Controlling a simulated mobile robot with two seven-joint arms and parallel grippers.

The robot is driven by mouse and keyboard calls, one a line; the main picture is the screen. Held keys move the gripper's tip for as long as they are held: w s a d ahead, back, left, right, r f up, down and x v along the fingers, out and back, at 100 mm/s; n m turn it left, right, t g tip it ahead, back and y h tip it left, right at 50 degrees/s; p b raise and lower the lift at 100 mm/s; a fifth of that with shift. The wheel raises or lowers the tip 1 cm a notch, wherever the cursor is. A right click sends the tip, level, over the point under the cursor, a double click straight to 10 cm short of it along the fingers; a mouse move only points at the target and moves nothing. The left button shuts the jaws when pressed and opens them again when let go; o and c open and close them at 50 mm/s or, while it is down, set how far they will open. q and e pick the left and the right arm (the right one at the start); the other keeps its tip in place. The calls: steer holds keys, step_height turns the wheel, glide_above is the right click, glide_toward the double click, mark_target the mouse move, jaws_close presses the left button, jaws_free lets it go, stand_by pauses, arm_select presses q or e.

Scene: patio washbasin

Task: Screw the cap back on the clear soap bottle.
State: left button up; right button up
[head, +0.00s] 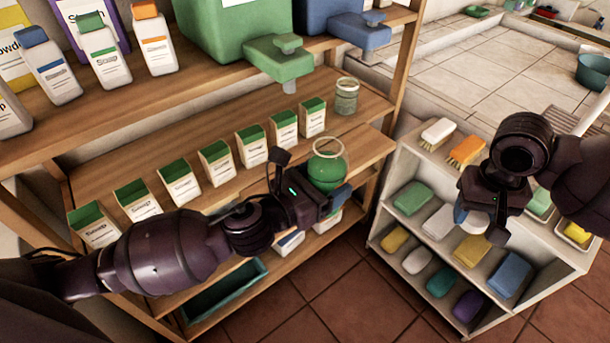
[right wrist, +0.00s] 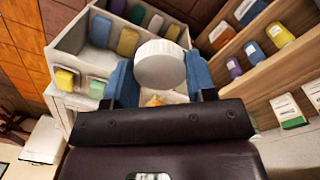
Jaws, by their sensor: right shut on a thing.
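The clear soap bottle (head: 327,168) holds green liquid and has an open, uncapped mouth at its top. My right gripper (head: 472,222) is in front of the small white shelf unit, well to the right of the bottle. It is shut on a round white cap (right wrist: 160,64), which shows between its blue finger pads in the right wrist view.
A row of green-topped soap boxes (head: 217,163) stands on the middle shelf, with a small glass jar (head: 346,96) behind the bottle. A green canister (head: 215,30) is above. The white unit (head: 379,222) holds sponges and brushes. Open space lies between bottle and right gripper.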

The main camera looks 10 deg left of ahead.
arm_select(q)
steer(key=shift+d+r+h, duration=0.1)
steer(key=shift+d+h, duration=0.2)
steer(key=shift+d, duration=0.15)
arm_select(e)
steer(key=w+a+r+n, duration=0.2)
steer(key=a+r, duration=0.5)
steer(key=w+a+r+n, duration=0.1)
steer(key=w+a+r, duration=0.2)
steer(key=a+r, duration=0.45)
arm_select(q)
steer(key=shift+a, duration=0.1)
arm_select(e)
steer(key=s+a+r+n, duration=0.2)
steer(key=a+n, duration=0.3)
steer(key=a, duration=0.1)
steer(key=s+a+r+n, duration=0.2)
steer(key=a+r+n, duration=0.1)
steer(key=a+n, duration=0.2)
steer(key=shift+s+a+r+y, duration=0.2)
steer(key=shift+s+a+y, duration=0.15)
steer(key=shift+a, duration=0.15)
